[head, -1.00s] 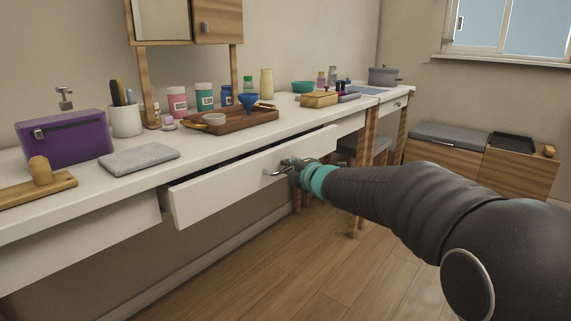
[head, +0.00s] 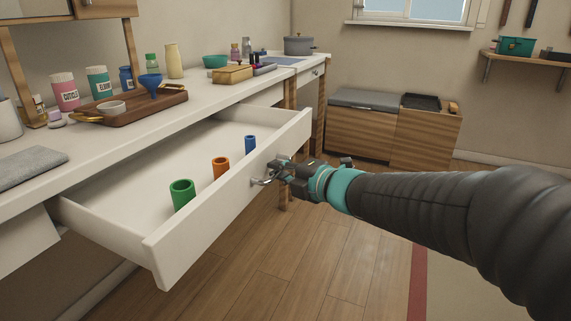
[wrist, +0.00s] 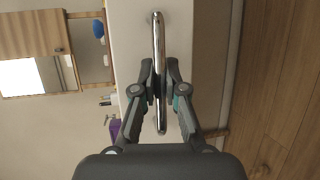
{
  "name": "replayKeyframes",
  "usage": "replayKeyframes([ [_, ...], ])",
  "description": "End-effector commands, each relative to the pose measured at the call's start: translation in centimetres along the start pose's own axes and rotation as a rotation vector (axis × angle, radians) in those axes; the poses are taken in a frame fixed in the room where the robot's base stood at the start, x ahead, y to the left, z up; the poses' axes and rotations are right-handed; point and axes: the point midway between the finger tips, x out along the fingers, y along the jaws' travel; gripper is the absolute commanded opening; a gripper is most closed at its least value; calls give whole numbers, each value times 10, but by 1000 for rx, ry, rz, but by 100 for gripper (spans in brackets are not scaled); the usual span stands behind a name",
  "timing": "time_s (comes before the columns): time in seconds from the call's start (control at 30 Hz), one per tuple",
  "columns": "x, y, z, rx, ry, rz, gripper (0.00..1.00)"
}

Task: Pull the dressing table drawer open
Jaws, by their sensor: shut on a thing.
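The white dressing table drawer (head: 215,205) stands well open, its front out from under the white table top (head: 75,150). Green (head: 182,195), orange (head: 220,168) and blue (head: 250,145) tubes stand upright inside it. My gripper (head: 272,172) is at the drawer's front, shut on the metal bar handle (head: 259,182). In the wrist view the handle (wrist: 158,60) runs between the two fingers of my gripper (wrist: 158,85). Part of the handle is hidden by the fingers in the head view.
A wooden tray (head: 128,115) with a bowl and blue funnel sits on the table top, with jars behind it. A wooden cabinet (head: 365,130) stands against the far wall. Wooden floor (head: 310,260) is clear before the drawer; a rug (head: 465,285) lies at right.

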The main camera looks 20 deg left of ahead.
Motion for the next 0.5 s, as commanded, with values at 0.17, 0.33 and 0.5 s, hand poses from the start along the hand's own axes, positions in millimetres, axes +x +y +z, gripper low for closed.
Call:
replayKeyframes([
  [0.17, -1, -1, -4, -2, 10, 0, 0],
  [0.33, -1, -1, -4, -2, 10, 0, 0],
  [0.5, -2, -1, -3, -2, 9, 0, 22],
])
